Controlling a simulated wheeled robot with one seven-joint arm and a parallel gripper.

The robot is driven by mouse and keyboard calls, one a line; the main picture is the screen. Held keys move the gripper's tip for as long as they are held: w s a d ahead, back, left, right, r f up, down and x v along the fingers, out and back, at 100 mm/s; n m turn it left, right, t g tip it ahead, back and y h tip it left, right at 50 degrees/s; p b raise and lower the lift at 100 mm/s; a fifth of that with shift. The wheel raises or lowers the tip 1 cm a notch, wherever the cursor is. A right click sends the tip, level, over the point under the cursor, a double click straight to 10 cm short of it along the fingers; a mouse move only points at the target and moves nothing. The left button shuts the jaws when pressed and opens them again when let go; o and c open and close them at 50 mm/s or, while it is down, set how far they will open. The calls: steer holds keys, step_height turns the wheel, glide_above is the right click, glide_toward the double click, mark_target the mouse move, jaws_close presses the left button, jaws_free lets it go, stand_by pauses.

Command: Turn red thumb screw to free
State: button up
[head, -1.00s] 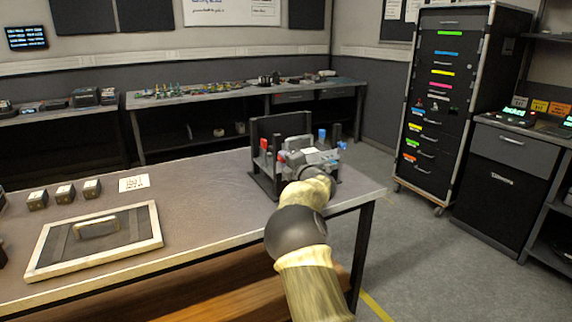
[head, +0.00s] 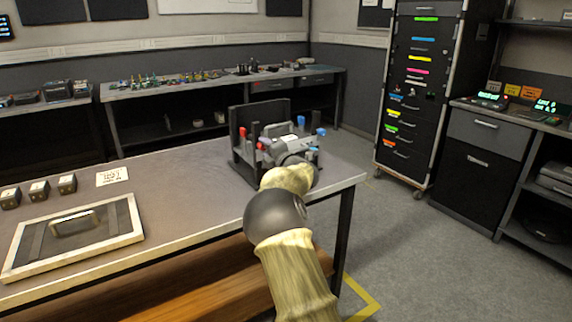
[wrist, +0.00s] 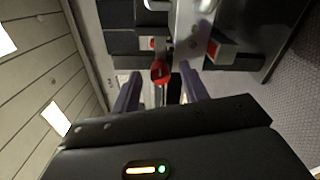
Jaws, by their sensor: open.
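A dark bracket fixture (head: 240,170) stands on the right end of the workbench, with red and blue handled parts on it. In the wrist view, a red thumb screw (wrist: 160,71) lies ahead of my gripper (wrist: 161,88), between the lines of its two fingers. The fingers are apart, with a gap on each side of the screw; I cannot tell how deep the screw sits between them. In the head view, red parts show at the fixture's left (head: 243,132), but my arm and a grey body hide my fingertips.
A framed panel with a handle (head: 75,238), several small dark blocks (head: 39,191) and a printed card (head: 112,176) lie left on the bench. Other red parts (wrist: 213,50) sit near the screw. A tall drawer cabinet (head: 412,100) stands right, beyond open floor.

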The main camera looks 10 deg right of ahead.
steer(key=v, duration=1.6)
